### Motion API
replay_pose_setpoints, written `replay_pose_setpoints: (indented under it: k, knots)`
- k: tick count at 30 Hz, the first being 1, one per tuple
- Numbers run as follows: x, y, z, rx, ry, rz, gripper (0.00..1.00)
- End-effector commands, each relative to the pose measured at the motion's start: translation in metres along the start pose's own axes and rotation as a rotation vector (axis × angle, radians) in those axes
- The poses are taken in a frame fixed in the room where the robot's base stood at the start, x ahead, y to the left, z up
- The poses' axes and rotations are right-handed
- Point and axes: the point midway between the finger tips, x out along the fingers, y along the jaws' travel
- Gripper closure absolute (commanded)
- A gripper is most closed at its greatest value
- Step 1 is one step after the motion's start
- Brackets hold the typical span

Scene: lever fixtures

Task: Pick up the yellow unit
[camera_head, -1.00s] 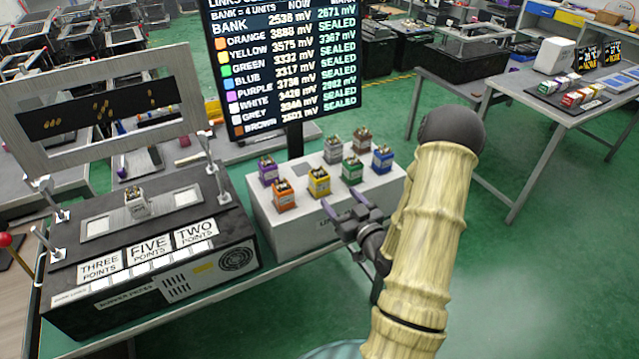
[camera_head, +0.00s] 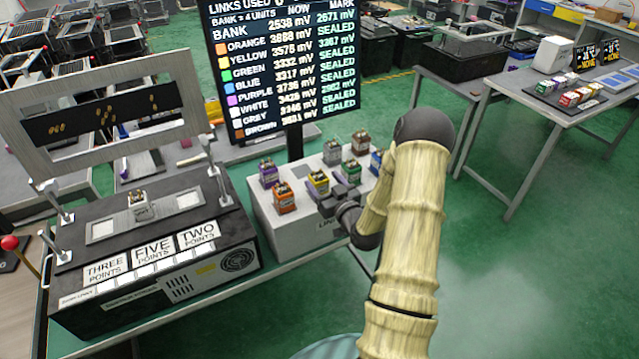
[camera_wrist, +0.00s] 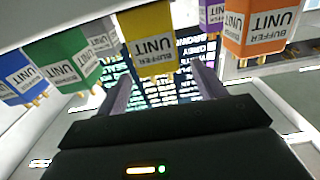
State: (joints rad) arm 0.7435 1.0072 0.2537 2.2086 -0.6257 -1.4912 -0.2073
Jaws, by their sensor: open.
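The yellow unit (camera_head: 318,183) stands on the white block (camera_head: 291,232), between the orange and green units, partly hidden by my gripper. My gripper (camera_head: 331,194) is open and close in front of it, pointing at it. In the wrist view the yellow unit (camera_wrist: 150,42), labelled BUFFER UNIT, appears upside down, centred between the two spread fingers of my gripper (camera_wrist: 160,75). I cannot tell whether the fingertips reach past its sides. No contact shows.
The orange unit (camera_head: 285,200) and purple unit (camera_head: 268,172) stand left of it. The green (camera_head: 350,171), grey (camera_head: 332,152), brown (camera_head: 360,141) and part-hidden blue (camera_head: 377,160) units stand behind and right. A black fixture (camera_head: 150,262) holds one pale unit (camera_head: 138,203). A screen (camera_head: 285,75) rises behind.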

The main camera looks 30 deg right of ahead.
Motion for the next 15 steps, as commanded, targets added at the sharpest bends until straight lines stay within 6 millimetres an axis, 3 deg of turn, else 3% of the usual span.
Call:
replay_pose_setpoints:
  k: [6,15]
  knots:
    - [0.03,-0.001,-0.003,-0.001,0.002,-0.001,0.31]
    - [0.035,-0.001,-0.001,0.0,0.0,0.0,0.31]
